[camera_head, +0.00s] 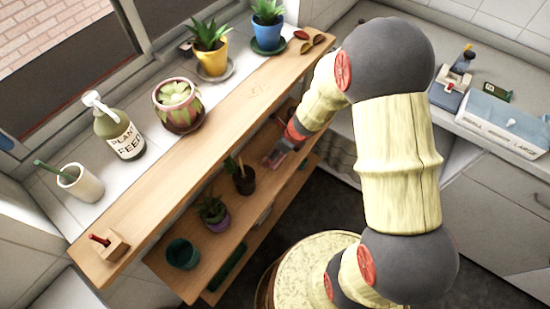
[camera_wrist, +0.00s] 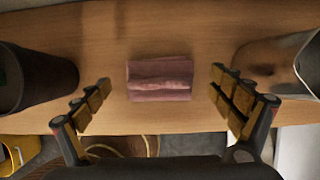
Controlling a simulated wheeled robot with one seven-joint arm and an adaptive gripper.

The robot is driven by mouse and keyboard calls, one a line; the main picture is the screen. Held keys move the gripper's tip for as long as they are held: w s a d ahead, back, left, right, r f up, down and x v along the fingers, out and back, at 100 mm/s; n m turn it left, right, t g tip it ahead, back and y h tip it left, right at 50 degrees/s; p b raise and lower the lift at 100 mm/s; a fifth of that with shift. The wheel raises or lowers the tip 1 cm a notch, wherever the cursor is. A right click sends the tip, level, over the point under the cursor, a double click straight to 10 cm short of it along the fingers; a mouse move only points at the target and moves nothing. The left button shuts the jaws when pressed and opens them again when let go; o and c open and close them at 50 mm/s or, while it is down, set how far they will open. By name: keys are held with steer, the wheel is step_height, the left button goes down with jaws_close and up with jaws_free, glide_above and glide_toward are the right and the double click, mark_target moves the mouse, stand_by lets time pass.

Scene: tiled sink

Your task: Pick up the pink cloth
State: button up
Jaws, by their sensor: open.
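The pink cloth (camera_wrist: 160,80) lies folded on a wooden shelf (camera_wrist: 160,117) in the wrist view, near the middle. My gripper (camera_wrist: 160,92) is open, with one finger on each side of the cloth and space between each finger and the cloth. In the head view a small pinkish patch, likely the cloth (camera_head: 274,158), shows on the lower shelf beside the end of my arm. My gripper's fingers are mostly hidden there.
In the wrist view a dark pot (camera_wrist: 35,78) stands left of the cloth and a rounded metallic container (camera_wrist: 275,62) stands right. In the head view, small potted plants (camera_head: 243,178) share the lower shelf under the wooden top shelf (camera_head: 232,108).

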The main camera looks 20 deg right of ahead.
steer(key=shift+x, duration=0.9)
steer(key=shift+r, duration=0.15)
steer(key=shift+c, duration=0.7)
steer(key=c, duration=0.7)
